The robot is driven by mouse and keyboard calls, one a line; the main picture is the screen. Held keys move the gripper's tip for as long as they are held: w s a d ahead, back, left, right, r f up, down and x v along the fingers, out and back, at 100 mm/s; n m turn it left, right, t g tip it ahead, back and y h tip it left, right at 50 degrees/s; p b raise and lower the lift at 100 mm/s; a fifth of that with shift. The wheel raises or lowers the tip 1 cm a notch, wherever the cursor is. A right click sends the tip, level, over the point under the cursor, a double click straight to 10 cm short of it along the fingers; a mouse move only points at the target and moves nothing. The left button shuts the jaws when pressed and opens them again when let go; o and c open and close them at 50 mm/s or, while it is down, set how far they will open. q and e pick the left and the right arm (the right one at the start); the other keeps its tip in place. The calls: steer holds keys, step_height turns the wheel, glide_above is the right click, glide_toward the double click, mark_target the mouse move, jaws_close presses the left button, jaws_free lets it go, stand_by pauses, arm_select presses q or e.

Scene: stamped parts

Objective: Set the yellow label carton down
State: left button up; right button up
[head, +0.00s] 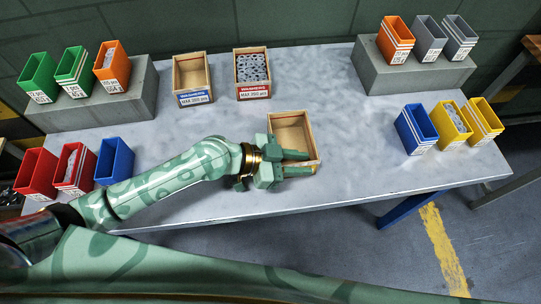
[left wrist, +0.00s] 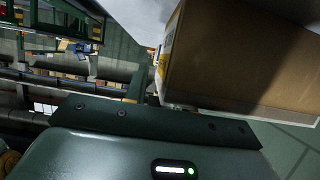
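The carton (head: 290,125) is a light brown, open-topped box, and no contents show in it. It is over the front middle part of the grey table (head: 350,135). My left gripper (head: 297,163) has one finger inside the carton and the other outside its near wall, shut on that wall. In the left wrist view the carton (left wrist: 240,60) is large and close, with a thin yellow and blue edge of its label (left wrist: 168,42) at the left. I cannot tell whether its base touches the table. My right gripper is not in view.
Behind are a blue label carton (head: 190,73) and a red label carton (head: 252,68) holding parts. Grey risers (head: 115,108) (head: 400,76) carry bins at both back corners. Red and blue bins (head: 114,160) stand left; blue and yellow bins (head: 415,128) right. Table around the carton is clear.

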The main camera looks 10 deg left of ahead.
arm_select(q)
steer(key=b+v, duration=0.1)
steer(key=v, duration=1.1)
steer(key=shift+r, duration=0.25)
